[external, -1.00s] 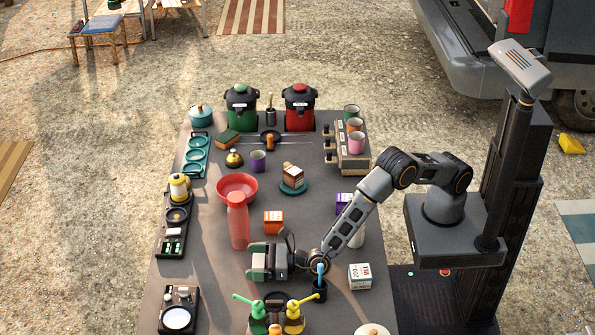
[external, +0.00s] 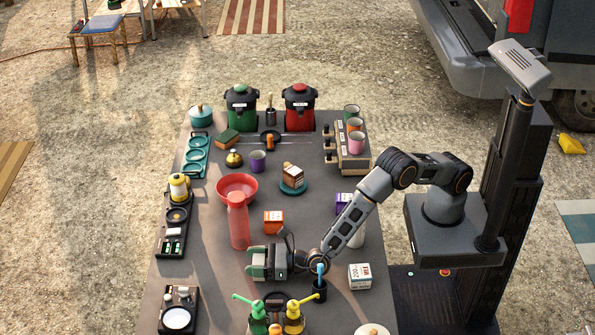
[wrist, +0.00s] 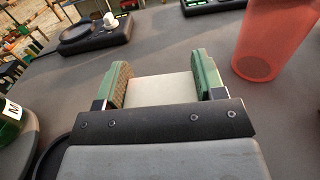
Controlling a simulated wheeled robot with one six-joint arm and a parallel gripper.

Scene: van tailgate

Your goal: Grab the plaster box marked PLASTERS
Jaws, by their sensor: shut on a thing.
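My gripper (external: 258,263) is low over the near middle part of the table, pointing left. In the wrist view its two green-backed fingers (wrist: 162,84) are shut on a pale, flat-topped box (wrist: 160,92), one finger against each side. No lettering shows on the box's visible face, so I cannot read whether it says PLASTERS. In the external view the gripper hides nearly all of it. I cannot tell if it touches the table.
A red bottle (external: 238,222) stands just beyond my gripper, with an orange box (external: 273,222) to its right. Green and yellow pump bottles (external: 294,318) stand in front. A white box (external: 360,277) is to the right. Bare table (external: 205,255) lies to the left.

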